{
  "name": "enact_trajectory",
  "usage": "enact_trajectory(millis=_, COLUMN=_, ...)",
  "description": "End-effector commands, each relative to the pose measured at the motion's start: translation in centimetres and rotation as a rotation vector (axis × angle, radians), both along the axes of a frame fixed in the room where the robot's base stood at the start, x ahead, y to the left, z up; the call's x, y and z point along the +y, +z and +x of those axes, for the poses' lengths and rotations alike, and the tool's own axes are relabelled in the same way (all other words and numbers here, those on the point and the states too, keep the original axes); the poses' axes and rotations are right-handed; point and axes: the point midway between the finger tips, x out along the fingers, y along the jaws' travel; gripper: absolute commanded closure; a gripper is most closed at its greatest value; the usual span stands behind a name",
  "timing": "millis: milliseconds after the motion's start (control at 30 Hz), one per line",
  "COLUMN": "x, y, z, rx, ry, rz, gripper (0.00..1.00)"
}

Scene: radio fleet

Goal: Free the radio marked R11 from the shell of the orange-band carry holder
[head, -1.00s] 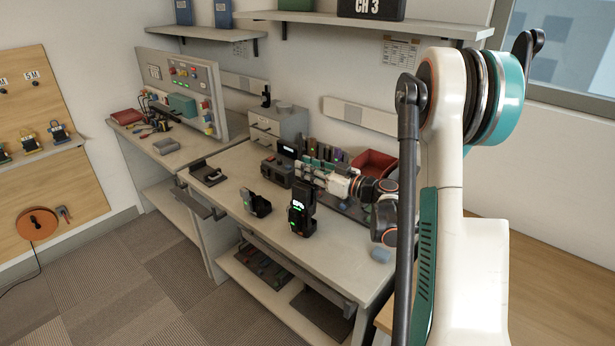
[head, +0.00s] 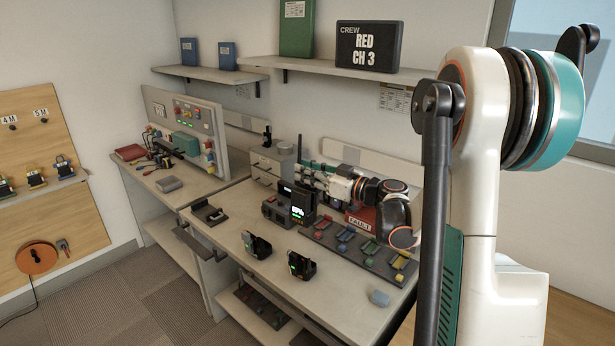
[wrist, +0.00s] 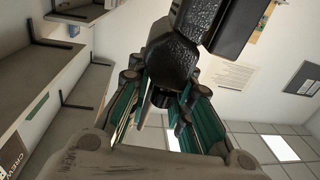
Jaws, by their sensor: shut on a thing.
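A black radio (head: 301,205) with a lit screen and a thin antenna hangs upright above the bench. My gripper (head: 302,174) is shut on its upper part. The wrist view shows a black textured body (wrist: 172,62) between the teal fingers of my gripper (wrist: 163,98). A second black block sits against it at the upper right of that view. I cannot read R11 on the held radio. No orange band shows, so I cannot tell whether a shell is around it. Two small black stands, one left (head: 257,244) and one right (head: 302,264), sit below, with green lights.
A grey boxy unit (head: 275,207) stands just behind and left of the held radio. A dark tray of coloured pieces (head: 345,244) and a red FAULT bin (head: 361,221) lie to the right.

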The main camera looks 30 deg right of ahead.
Motion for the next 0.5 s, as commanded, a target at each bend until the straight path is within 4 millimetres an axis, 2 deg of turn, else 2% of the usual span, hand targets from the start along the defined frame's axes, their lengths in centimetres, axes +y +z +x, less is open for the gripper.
enact_trajectory(millis=500, x=0.0, y=2.0, z=0.0, rx=0.0, ry=0.0, rz=0.001, gripper=1.0)
